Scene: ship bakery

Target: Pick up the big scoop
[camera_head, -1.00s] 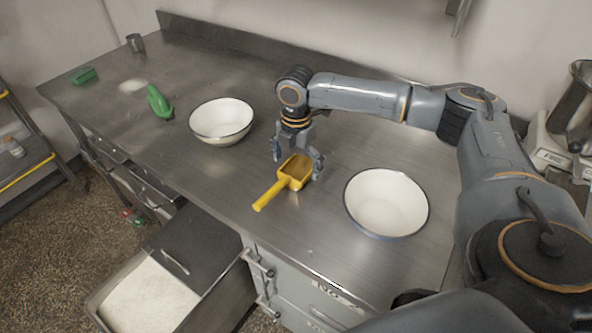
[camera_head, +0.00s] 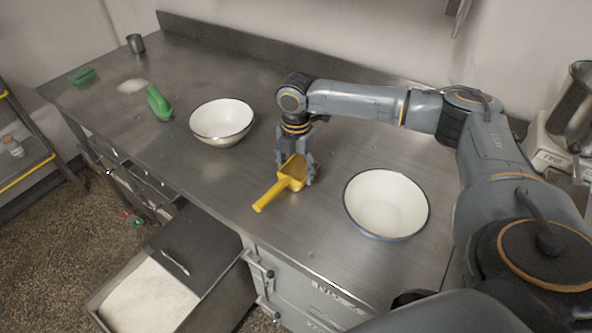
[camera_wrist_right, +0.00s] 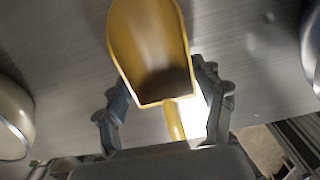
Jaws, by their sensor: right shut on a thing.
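The big scoop is yellow, with an open bowl and a straight handle (camera_head: 270,195). It lies on the steel counter between two white bowls, its handle pointing toward the counter's front edge. My right gripper (camera_head: 296,172) is over the scoop's bowl end, pointing down, with its fingers shut on the scoop's sides. In the right wrist view the scoop (camera_wrist_right: 150,45) fills the upper middle, and the gripper's fingers (camera_wrist_right: 165,105) stand on either side of its rear end. The scoop appears to be still on the counter. My left gripper is not in view.
White bowls stand left (camera_head: 221,120) and right (camera_head: 386,203) of the scoop. A green scoop (camera_head: 159,103), a green brush-like item (camera_head: 83,76) and a grey cup (camera_head: 135,43) are at the far left. An open bin (camera_head: 150,298) of white powder juts out below the counter.

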